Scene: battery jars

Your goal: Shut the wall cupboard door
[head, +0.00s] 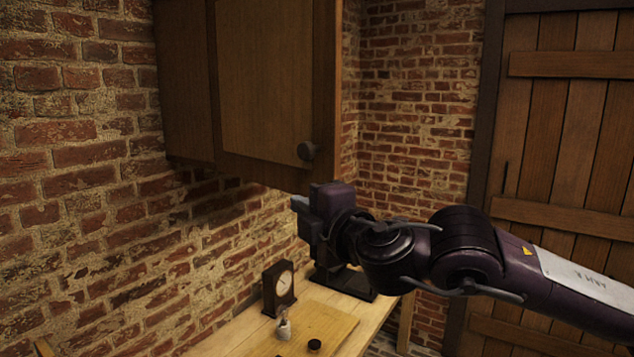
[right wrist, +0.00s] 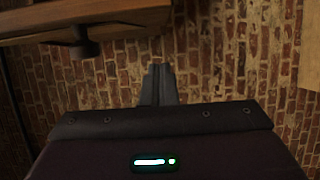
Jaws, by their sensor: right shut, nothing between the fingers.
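The wall cupboard (head: 185,80) is brown wood, mounted on the brick wall at the upper middle of the head view. Its door (head: 262,75) has a dark round knob (head: 306,151) near the lower right corner. The door looks close to the cabinet front; I cannot tell whether a gap remains. My right gripper (head: 300,203) is just below the knob and door edge, apart from them, shut and empty. In the right wrist view its fingers (right wrist: 158,80) are together, with the knob (right wrist: 84,46) at upper left. My left gripper is not in view.
A wooden table (head: 235,338) stands below with a small dark clock (head: 279,288), a little whitish object (head: 284,328) and a black disc (head: 314,345). A black flat stand (head: 345,281) is behind my arm. A plank door (head: 560,110) is at right.

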